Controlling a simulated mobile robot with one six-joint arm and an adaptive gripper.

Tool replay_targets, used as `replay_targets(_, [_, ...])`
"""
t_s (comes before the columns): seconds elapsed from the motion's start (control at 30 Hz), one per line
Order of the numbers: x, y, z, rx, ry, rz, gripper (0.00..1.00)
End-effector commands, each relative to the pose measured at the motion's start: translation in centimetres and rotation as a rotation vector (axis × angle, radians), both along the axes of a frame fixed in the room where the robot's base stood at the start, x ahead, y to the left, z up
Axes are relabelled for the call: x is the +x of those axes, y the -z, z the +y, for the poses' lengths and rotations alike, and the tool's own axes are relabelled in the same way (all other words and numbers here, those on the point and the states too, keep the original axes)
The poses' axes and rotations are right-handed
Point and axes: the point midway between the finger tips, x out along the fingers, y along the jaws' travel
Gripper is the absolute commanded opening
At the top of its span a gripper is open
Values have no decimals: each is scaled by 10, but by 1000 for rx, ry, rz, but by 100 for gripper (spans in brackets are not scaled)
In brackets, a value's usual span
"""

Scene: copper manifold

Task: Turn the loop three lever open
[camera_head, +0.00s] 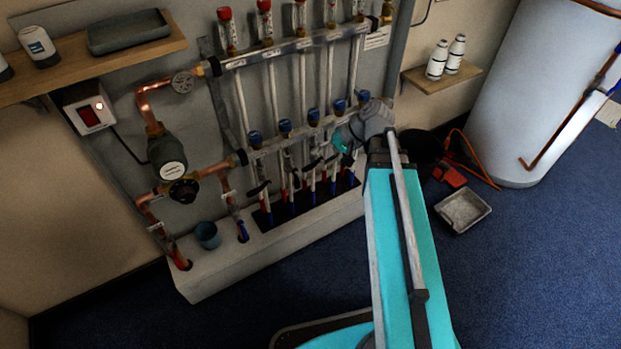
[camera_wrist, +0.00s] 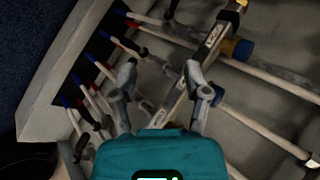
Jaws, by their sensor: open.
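The copper manifold has an upper bar (camera_head: 290,48) with red-topped flow gauges and a lower bar (camera_head: 280,143) with blue caps. Small dark levers hang below the lower bar on the loop pipes. The middle one, apparently the loop three lever (camera_head: 312,166), shows small; its exact angle is hard to tell. My gripper (camera_head: 345,140) is at the right part of the lower bar, partly hiding it. In the wrist view, my gripper (camera_wrist: 160,74) is open, its grey fingers apart with the bar and pipes beyond. A dark lever (camera_wrist: 135,51) shows above the left finger. No contact is clear.
The pump (camera_head: 167,158) is at the left. A tray (camera_head: 462,210) lies on the blue floor to the right, near a white tank (camera_head: 545,90).

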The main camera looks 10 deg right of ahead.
Motion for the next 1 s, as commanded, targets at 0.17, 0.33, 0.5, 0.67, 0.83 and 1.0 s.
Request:
replay_targets(0.17, [9, 33, -10, 91, 37, -19, 61])
replay_targets(0.33, [15, 53, -19, 177, 70, -41, 61])
replay_targets(0.5, [22, 72, -30, 262, 102, -64, 61])
replay_targets(0.67, [27, 89, -41, 342, 130, -89, 61])
replay_targets(0.83, [32, 107, -55, 426, 160, -119, 61])
replay_targets(1.0, [37, 124, -71, 509, 188, -151, 61])
